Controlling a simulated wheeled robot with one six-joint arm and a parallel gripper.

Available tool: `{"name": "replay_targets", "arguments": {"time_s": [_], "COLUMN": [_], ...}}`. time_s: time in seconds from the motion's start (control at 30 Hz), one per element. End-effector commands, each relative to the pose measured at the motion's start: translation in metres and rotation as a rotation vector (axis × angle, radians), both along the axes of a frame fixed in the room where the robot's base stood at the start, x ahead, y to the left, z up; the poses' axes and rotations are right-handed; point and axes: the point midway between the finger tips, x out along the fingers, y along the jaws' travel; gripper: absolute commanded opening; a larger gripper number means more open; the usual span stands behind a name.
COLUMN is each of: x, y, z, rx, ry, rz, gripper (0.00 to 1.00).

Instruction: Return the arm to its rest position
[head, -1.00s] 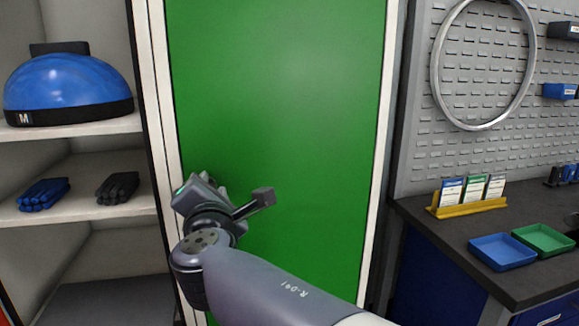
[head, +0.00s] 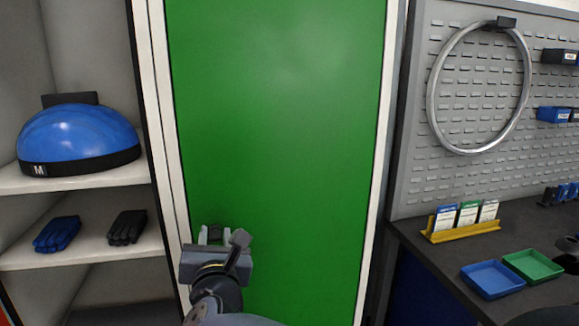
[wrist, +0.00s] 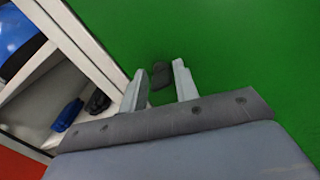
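My gripper (head: 215,237) is in front of the lower left part of a green door panel (head: 285,120), with its fingers pointing at the panel. In the wrist view, the two pale fingers (wrist: 160,88) stand apart with a clear gap. A small dark piece (wrist: 161,75), perhaps a handle on the green panel, shows between and beyond the fingertips. The fingers do not appear to grip it. My arm reaches up from the bottom of the head view.
Left of the door, open shelves hold a blue helmet (head: 78,136), blue gloves (head: 57,234) and black gloves (head: 127,227). At right, a workbench carries a yellow card holder (head: 460,232), a blue tray (head: 492,279) and a green tray (head: 532,265). A wheel rim (head: 431,90) hangs on the pegboard.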

Motion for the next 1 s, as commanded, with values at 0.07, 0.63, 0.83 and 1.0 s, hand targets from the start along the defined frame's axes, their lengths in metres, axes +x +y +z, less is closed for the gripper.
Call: {"name": "replay_targets", "arguments": {"time_s": [0.07, 0.63, 0.83, 1.0], "x": [0.000, -0.010, -0.011, -0.011], "y": [0.000, 0.000, -0.001, -0.001], "z": [0.005, 0.000, 0.001, 0.001], "rx": [-0.043, -0.232, -0.231, -0.230], "ry": [-0.009, -0.057, -0.057, -0.056], "rz": [0.000, 0.002, 0.001, 0.000], "gripper": [0.29, 0.29, 0.29, 0.29]}}
